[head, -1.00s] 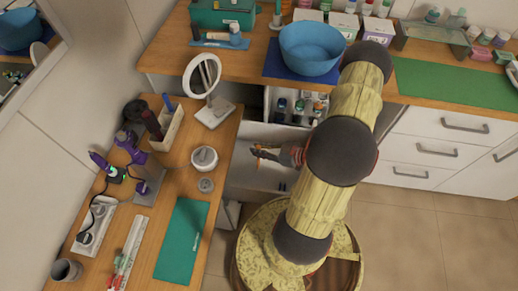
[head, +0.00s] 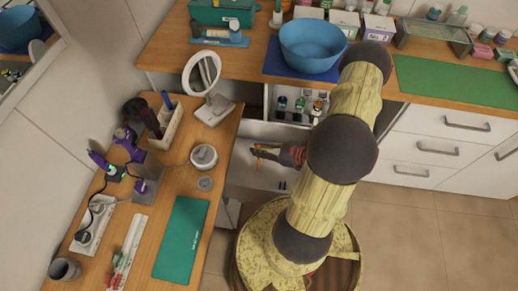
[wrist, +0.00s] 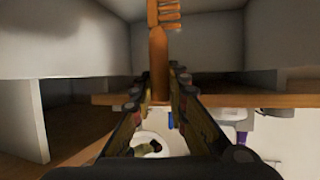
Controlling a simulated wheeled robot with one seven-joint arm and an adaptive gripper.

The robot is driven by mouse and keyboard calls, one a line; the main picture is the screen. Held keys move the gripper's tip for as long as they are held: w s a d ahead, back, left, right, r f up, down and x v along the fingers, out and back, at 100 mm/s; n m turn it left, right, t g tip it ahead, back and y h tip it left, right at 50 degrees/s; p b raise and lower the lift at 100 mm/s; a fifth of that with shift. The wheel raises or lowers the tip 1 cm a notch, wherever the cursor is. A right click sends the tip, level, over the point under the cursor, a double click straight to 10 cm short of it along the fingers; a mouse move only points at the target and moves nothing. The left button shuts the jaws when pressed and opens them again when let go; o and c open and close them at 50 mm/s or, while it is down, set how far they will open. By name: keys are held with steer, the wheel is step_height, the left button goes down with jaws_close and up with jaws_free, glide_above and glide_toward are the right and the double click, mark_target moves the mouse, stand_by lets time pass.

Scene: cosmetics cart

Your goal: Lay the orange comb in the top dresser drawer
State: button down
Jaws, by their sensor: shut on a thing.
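My gripper (wrist: 155,100) is shut on the orange comb (wrist: 158,50). In the wrist view the handle lies between the fingers and the toothed end points away at the top. In the head view my gripper (head: 268,152) is small and partly hidden by my arm. It is by the pale dresser front (head: 250,172), left of my arm. An open drawer (head: 268,131) holding several small bottles (head: 300,103) lies just behind it. I cannot tell the comb's height relative to the drawer.
A wooden side table (head: 165,190) at left carries a round mirror (head: 203,72), a white jar (head: 204,157) and a green mat (head: 182,238). A blue bowl (head: 311,46) stands on the back counter. In the wrist view, pale panels (wrist: 60,40) flank the comb.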

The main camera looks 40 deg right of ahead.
steer(key=shift+f+b, duration=0.6)
steer(key=shift+f, duration=0.3)
stand_by(0.4)
steer(key=c, duration=1.7)
jaws_free()
steer(key=shift+o, duration=0.2)
step_height(320, 180, up, 10)
